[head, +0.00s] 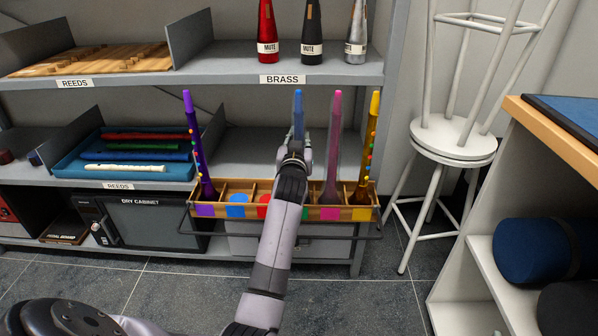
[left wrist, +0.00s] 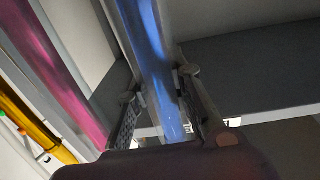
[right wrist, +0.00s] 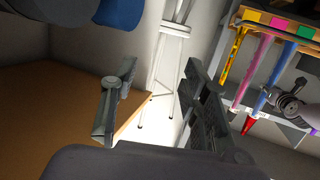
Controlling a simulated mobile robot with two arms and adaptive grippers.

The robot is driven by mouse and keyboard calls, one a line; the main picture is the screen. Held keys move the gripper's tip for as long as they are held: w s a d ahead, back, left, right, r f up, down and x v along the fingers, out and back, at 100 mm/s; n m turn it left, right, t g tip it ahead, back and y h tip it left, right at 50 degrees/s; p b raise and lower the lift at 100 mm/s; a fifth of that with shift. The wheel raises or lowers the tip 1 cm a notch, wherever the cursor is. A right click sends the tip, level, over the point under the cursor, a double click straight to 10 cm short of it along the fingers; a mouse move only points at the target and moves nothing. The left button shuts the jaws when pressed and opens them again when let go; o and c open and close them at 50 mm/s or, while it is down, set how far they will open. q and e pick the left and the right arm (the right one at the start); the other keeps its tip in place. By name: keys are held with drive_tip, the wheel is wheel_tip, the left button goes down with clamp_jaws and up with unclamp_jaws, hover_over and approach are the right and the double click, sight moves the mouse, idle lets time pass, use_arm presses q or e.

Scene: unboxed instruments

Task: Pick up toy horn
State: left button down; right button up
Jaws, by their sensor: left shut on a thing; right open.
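My left gripper (head: 293,152) is shut on the upper part of a blue toy horn (head: 298,106). The left wrist view shows the blue tube (left wrist: 155,50) between the two fingers. The horn stands roughly upright, and its lower end is hidden behind my left arm in the head view. A purple horn (head: 193,140), a pink horn (head: 334,140) and a yellow horn (head: 374,125) stand in the wooden rack (head: 346,213) with coloured tags. My right gripper (right wrist: 157,70) is open and empty, away from the horns.
A metal rail runs along the rack's front. Shelves behind hold a blue tray (head: 75,170) of recorders and several mutes (head: 312,35) above. White stools (head: 453,140) stand to the right, beside a wood-topped cabinet (head: 550,125). Grey floor is free in front.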

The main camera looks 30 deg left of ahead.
sight(299, 90)
use_arm(q)
drive_tip(key=shift+r, duration=0.1)
idle(0.5)
drive_tip(key=shift+r, duration=0.15)
wheel_tip(299, 90, up, 4)
drive_tip(key=shift+r+p, duration=0.25)
drive_tip(key=shift+p, duration=0.65)
wheel_tip(299, 90, up, 4)
drive_tip(key=shift+r+p, duration=0.25)
drive_tip(key=shift+p, duration=0.45)
wheel_tip(299, 90, up, 5)
drive_tip(key=shift+f+p, duration=0.1)
drive_tip(key=shift+p, duration=0.6)
wheel_tip(299, 90, up, 4)
drive_tip(key=shift+r+p, duration=0.25)
drive_tip(key=shift+p, duration=0.3)
drive_tip(key=shift+r, duration=0.6)
use_arm(e)
drive_tip(key=s+d+f+g+h, duration=0.1)
drive_tip(key=s+d+f+g, duration=0.2)
drive_tip(key=s+f+g, duration=0.2)
drive_tip(key=s+d+f+g+h, duration=0.2)
drive_tip(key=s+f+g, duration=0.4)
drive_tip(key=s, duration=0.5)
drive_tip(key=shift+s+d+f+m+g, duration=0.2)
drive_tip(key=shift+d+m+g, duration=0.15)
drive_tip(key=shift+d, duration=0.2)
drive_tip(key=shift+w, duration=0.1)
